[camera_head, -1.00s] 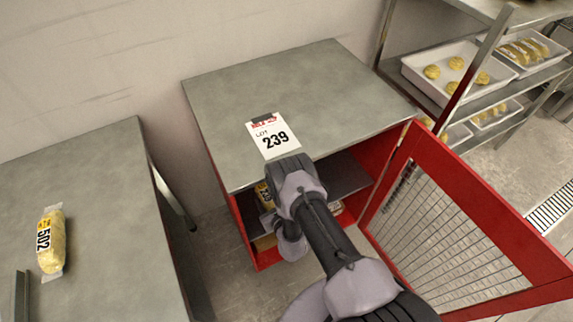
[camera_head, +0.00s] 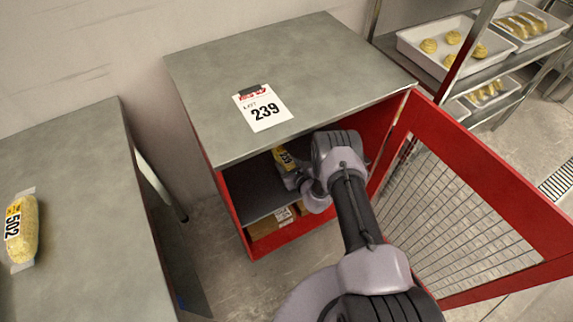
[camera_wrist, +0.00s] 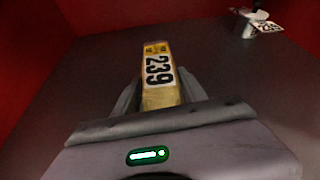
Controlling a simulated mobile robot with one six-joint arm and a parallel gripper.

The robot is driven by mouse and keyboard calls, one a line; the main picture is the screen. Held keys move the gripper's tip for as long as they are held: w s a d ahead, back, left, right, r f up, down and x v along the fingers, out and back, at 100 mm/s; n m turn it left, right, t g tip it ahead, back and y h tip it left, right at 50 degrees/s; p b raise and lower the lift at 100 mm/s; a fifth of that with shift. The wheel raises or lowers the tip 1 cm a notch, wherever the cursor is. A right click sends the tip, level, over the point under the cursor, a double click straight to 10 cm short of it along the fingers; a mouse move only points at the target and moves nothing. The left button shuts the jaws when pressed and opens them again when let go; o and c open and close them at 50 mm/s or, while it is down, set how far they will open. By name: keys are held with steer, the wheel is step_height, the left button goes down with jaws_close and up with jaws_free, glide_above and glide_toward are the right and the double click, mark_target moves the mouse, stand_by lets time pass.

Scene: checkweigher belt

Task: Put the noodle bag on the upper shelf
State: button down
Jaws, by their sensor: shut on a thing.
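The noodle bag (camera_head: 283,158) is yellow with a black 239 label. My gripper (camera_head: 291,178) is shut on it, inside the open red cabinet (camera_head: 398,104), above the dark upper shelf (camera_head: 248,188). In the wrist view the bag (camera_wrist: 155,98) stands out between the two fingers of my gripper (camera_wrist: 158,92), pointing away over the shelf floor (camera_wrist: 80,75). Whether the bag touches the shelf cannot be told. My arm hides the right part of the cabinet's inside in the head view.
A metal tin (camera_wrist: 244,26) with a tag stands at the far right in the wrist view. Brown boxes (camera_head: 266,224) sit in the lower compartment. The red mesh door (camera_head: 480,165) stands open at right. A 502 bag (camera_head: 20,230) lies on the left table (camera_head: 75,190).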

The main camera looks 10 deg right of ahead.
steer(key=shift+f, duration=0.15)
steer(key=c, duration=0.6)
jaws_free()
steer(key=shift+r, duration=0.2)
steer(key=p+v, duration=0.5)
steer(key=v, duration=0.6)
steer(key=shift+s+d+r+p, duration=0.1)
steer(key=shift+s+r+p, duration=0.15)
steer(key=shift+p, duration=0.1)
steer(key=shift+s, duration=0.15)
